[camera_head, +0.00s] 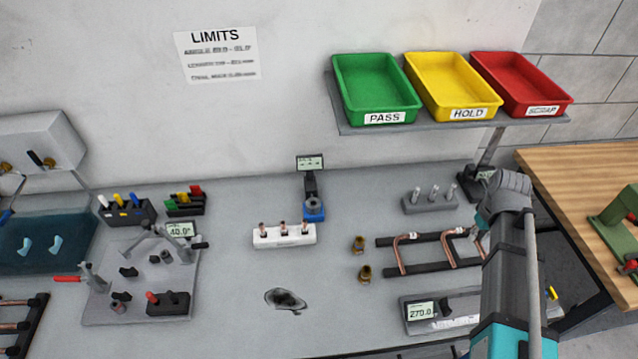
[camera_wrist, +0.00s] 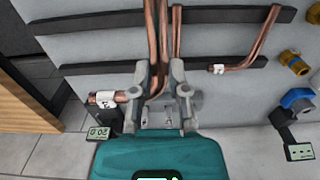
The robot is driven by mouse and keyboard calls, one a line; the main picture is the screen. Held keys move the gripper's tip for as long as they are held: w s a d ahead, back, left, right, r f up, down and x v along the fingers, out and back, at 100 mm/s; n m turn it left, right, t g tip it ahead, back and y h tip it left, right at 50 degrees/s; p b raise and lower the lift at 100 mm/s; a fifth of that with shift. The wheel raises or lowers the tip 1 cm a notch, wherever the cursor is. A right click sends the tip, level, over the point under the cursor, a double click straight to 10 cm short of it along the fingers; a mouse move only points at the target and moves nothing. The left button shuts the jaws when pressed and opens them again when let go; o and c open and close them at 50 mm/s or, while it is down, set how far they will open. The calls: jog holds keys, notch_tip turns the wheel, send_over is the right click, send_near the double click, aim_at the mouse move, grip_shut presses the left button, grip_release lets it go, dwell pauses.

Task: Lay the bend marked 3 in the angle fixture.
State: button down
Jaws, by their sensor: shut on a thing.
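My gripper (camera_wrist: 160,76) is shut on a copper bend (camera_wrist: 157,40) at the rack. In the wrist view its tube runs up from between the fingers. A tube with a white tag (camera_wrist: 105,98) shows left of the fingers; its number is too small to read surely, and I cannot tell if it is the held bend. In the head view my gripper (camera_head: 477,236) is partly hidden by my arm at the rack's right. The angle fixture appears to be the grey plate (camera_head: 110,310) with pegs, a red-handled clamp and a display (camera_head: 180,230), at left.
The dark rack rails (camera_head: 420,268) carry other tagged bends, one at the left (camera_head: 399,255). Brass fittings (camera_head: 359,244) stand beside the rack. A white block (camera_head: 284,237) and a gauge with display (camera_head: 418,311) stand nearby.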

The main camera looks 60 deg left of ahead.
jog(key=shift+f+b, duration=1.25)
jog(key=shift+f, duration=0.35)
jog(key=shift+s, duration=0.1)
